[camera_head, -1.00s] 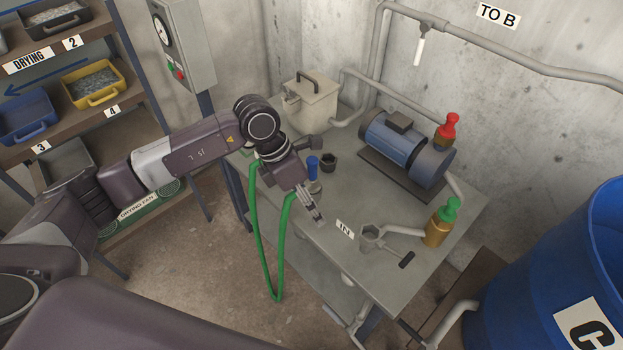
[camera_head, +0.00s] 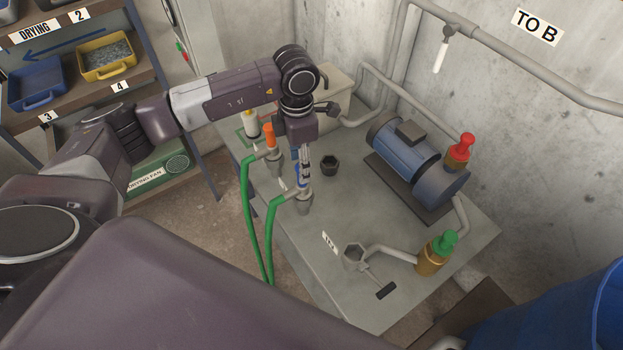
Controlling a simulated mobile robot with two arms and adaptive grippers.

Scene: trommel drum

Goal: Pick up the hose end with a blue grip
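The hose end with a blue grip (camera_head: 303,184) stands on the left part of the grey table, largely hidden by my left gripper. Its grey lower part (camera_head: 304,203) and a green hose leaving it to the left are visible. My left gripper (camera_head: 304,175) points down with its fingers at the blue grip. I cannot tell whether they are closed on it. A second hose end with an orange grip (camera_head: 269,135) stands just behind and to the left, also with a green hose. My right gripper is not in view.
A black hexagonal cup (camera_head: 329,165) sits right of the gripper. A blue motor pump (camera_head: 404,154), a red-capped fitting (camera_head: 460,149) and a green-capped fitting (camera_head: 437,254) stand farther right. A grey socket (camera_head: 354,256) is near the front. The table (camera_head: 300,240) between is bare.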

